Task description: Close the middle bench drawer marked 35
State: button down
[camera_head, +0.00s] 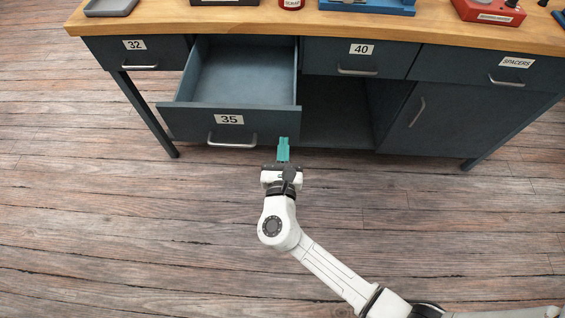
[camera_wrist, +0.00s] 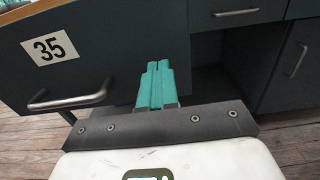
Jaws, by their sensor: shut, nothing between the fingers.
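The bench drawer marked 35 (camera_head: 195,123) is dark blue-grey and stands pulled well out, its inside empty where I can see it. Its bar handle (camera_head: 232,144) is on the front below the white label. The drawer front also shows at the left of the wrist view (camera_wrist: 110,30), with the handle (camera_wrist: 70,98). My gripper (camera_head: 283,150) has teal fingers and is shut and empty. It is in front of the right end of the drawer front, right of the handle. Whether the fingertips touch the front I cannot tell.
The wooden bench top (camera_head: 270,22) carries trays and parts above. Drawer 32 (camera_head: 140,54), drawer 40 (camera_head: 360,58) and the SPACERS drawer (camera_head: 485,68) look shut. An open bay (camera_head: 335,112) lies right of drawer 35, beside a cabinet door (camera_head: 435,105). The wood floor (camera_head: 120,220) in front is clear.

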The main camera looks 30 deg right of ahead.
jog(key=shift+x, duration=0.95)
jog(key=shift+w, duration=0.1)
jog(key=b+x, duration=0.7)
jog(key=x, duration=0.7)
jog(key=b+x, duration=0.7)
jog(key=x, duration=0.7)
jog(key=shift+d+f, duration=0.15)
jog(key=shift+f, duration=0.05)
jog(key=shift+w+d+r+b, duration=0.1)
jog(key=shift+w+d+b, duration=0.25)
jog(key=shift+w, duration=0.2)
jog(key=shift+w+a+r, duration=0.1)
jog(key=shift+r, duration=0.2)
